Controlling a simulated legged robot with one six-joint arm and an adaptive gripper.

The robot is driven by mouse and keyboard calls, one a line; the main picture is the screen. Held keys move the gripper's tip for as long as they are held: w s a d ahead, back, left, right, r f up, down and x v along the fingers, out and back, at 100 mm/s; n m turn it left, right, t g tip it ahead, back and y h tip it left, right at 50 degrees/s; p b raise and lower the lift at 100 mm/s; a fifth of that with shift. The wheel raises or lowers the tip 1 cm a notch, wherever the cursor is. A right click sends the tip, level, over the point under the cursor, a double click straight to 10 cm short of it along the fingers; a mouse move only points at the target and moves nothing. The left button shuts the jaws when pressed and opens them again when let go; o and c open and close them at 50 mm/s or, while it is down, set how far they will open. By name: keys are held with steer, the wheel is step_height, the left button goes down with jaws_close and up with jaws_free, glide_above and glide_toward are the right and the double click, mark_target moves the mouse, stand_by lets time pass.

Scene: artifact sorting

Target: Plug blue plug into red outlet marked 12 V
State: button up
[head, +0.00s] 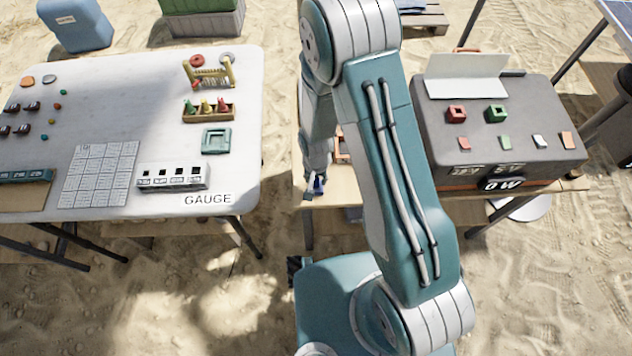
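My gripper (314,189) is at the left end of the right-hand table, pointing down. A small blue piece, likely the blue plug (319,186), shows at its fingertips. It is too small to tell whether the fingers are closed on it or only beside it. A red square block with a dark opening, likely the red outlet (456,114), is on top of the grey box (433,137), to the right of my arm. A similar green block (497,113) is to its right. I cannot read a 12 V mark on either. My gripper is well left of both blocks.
My arm hides the middle of the right-hand table (344,187). Small red, green, white and orange pieces lie on the box's front slope. A pale panel (467,75) stands behind the blocks. The white gauge table (225,80) at left is separated by a sandy gap.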

jaws_close()
steer(key=shift+r, duration=0.15)
